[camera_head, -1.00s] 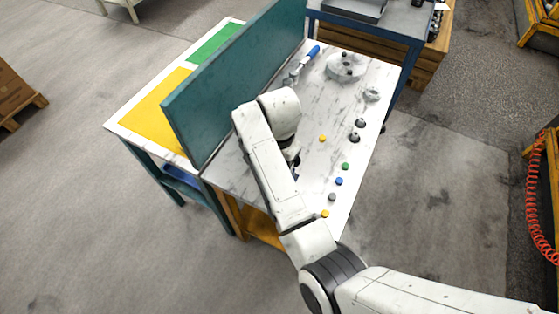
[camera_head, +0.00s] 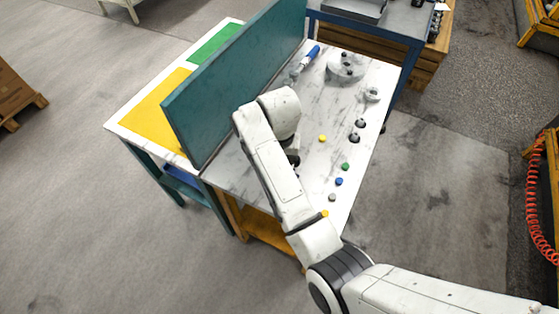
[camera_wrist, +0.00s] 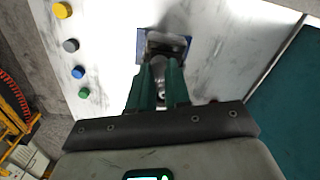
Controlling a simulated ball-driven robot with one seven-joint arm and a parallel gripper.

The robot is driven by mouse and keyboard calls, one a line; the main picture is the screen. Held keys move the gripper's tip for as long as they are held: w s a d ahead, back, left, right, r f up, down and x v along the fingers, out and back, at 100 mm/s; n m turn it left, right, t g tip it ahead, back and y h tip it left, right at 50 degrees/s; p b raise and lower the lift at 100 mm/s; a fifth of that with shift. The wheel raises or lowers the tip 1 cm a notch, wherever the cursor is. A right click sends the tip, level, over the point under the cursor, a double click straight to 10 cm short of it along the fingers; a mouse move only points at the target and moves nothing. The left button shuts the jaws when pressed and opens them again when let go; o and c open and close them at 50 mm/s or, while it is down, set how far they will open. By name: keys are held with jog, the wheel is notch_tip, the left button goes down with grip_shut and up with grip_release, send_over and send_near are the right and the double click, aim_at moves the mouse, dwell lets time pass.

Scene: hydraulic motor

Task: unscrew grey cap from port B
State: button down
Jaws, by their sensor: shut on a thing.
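My gripper (camera_wrist: 160,72) shows in the wrist view with two dark green fingers. They are close together around a grey metal part (camera_wrist: 160,97), mostly hidden between them; I cannot tell whether it is a cap. Just beyond the fingertips a grey metallic block (camera_wrist: 166,43) sits at a blue patch on the marbled table. No port letter is readable. A loose grey cap (camera_wrist: 71,45) stands on the table at the upper left of the wrist view, and also shows in the head view (camera_head: 332,197). In the head view my arm hides the gripper and most of what it holds.
Yellow (camera_head: 325,213), blue (camera_head: 339,181) and green (camera_head: 345,166) caps line the table's right side, with another yellow cap (camera_head: 322,138) inward. Dark round parts (camera_head: 359,123), a round metal housing (camera_head: 347,66) and a blue-handled tool (camera_head: 311,54) lie farther back. A teal panel (camera_head: 235,80) stands along the left.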

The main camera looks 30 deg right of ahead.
jog(key=n, duration=0.4)
jog(key=shift+n, duration=0.3)
jog(key=c, duration=1.2)
grip_release()
jog(key=m, duration=1)
